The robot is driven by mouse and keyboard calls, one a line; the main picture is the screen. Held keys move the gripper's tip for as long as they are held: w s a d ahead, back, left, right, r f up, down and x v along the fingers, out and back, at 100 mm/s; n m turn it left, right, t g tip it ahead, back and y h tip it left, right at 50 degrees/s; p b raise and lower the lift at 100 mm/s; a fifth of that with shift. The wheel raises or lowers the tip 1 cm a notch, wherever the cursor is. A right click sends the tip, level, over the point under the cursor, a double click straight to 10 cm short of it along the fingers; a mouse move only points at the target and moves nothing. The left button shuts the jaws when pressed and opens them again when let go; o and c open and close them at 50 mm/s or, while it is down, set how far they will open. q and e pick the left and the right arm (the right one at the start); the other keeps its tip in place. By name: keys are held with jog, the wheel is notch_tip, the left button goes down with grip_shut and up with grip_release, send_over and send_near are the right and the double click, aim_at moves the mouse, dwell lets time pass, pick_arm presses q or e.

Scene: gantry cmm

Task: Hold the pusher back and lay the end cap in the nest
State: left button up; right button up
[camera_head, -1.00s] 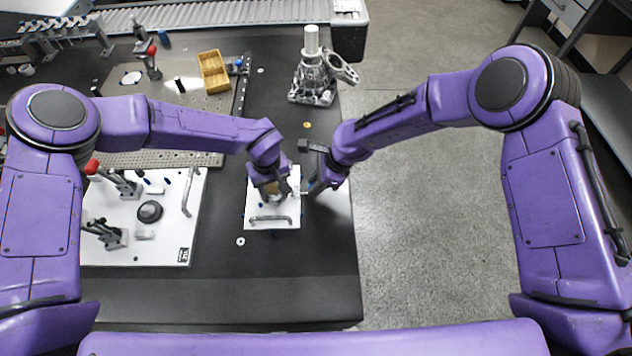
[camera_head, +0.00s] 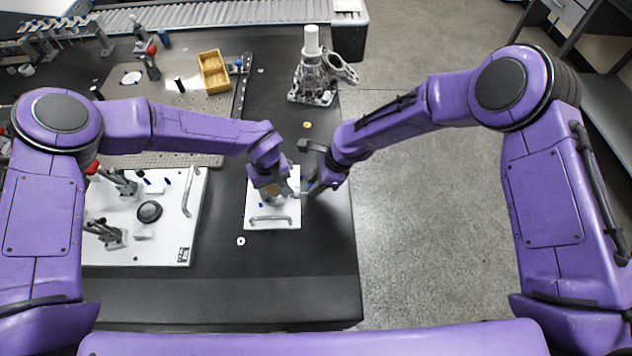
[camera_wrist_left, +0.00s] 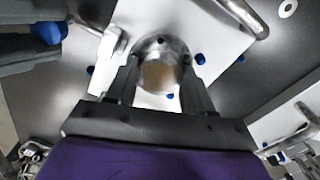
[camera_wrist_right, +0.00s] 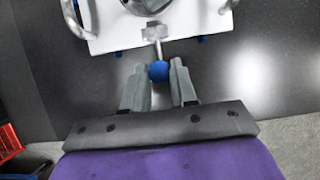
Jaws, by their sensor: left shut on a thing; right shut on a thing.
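The end cap is a silver, rounded metal part (camera_wrist_left: 158,48) with a tan middle. It sits between the fingers of my left gripper (camera_wrist_left: 160,88), which is shut on it. In the head view my left gripper (camera_head: 273,192) is over the small white plate (camera_head: 256,213), on the nest's side; the nest itself is hidden under cap and gripper. The pusher shows as a metal rod with a blue knob (camera_wrist_right: 158,71) at the plate's edge. My right gripper (camera_wrist_right: 160,82) is shut on that knob. I cannot tell whether the cap touches the nest.
A larger white fixture board (camera_head: 165,235) with clamps lies to the left. A metal casting (camera_head: 313,75) and a yellow bin (camera_head: 213,71) stand farther back. The black table is clear in front.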

aim_at(274, 189)
pick_arm(q)
jog(key=shift+f, duration=0.25)
pick_arm(e)
jog(key=shift+s+d+f, duration=0.1)
jog(key=shift+s+f, duration=0.05)
jog(key=shift+f, duration=0.05)
pick_arm(q)
jog(key=o, duration=1.3)
jog(key=shift+d, duration=0.1)
pick_arm(e)
jog(key=shift+d, duration=0.1)
pick_arm(q)
jog(key=shift+r, duration=0.55)
jog(key=shift+a+r, duration=0.2)
jog(key=shift+r, duration=0.5)
pick_arm(e)
jog(key=shift+a+r, duration=0.1)
jog(key=shift+a, duration=0.1)
pick_arm(q)
jog(key=shift+d+r, duration=0.1)
jog(key=shift+r, duration=2.15)
pick_arm(e)
jog(key=shift+w+r, duration=0.1)
jog(key=shift+w, duration=0.15)
